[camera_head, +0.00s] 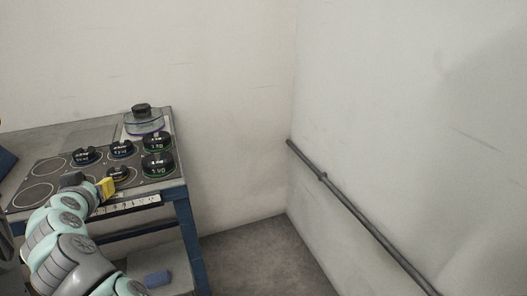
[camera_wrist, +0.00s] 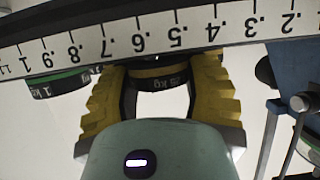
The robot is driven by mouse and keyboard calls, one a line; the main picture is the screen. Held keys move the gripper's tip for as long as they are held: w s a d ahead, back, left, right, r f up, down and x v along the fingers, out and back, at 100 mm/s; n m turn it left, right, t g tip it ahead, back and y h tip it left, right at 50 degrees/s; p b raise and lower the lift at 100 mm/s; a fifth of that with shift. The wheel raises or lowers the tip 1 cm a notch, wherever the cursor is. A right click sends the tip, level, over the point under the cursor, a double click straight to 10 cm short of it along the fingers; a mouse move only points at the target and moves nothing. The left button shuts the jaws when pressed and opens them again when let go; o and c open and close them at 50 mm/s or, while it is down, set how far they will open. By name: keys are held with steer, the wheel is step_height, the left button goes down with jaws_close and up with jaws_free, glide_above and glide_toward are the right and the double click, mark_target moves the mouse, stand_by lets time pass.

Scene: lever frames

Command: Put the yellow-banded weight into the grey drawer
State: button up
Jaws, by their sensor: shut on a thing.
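My gripper (camera_head: 106,187) reaches over the front edge of the hob-like table top, its yellow fingers at a small dark weight (camera_head: 118,173). In the wrist view my gripper (camera_wrist: 158,82) is shut on a dark weight (camera_wrist: 158,72) with a thin yellowish band and a partly readable kg label. I cannot make out a grey drawer in either view.
Several other dark weights stand nearby, including a green-banded one (camera_head: 158,164) and a blue-banded one (camera_head: 121,148). A scale-like glass device (camera_head: 143,122) stands at the back. A blue block (camera_head: 158,278) lies below.

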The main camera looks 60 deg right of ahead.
steer(key=o, duration=1.1)
steer(key=shift+d, duration=0.1)
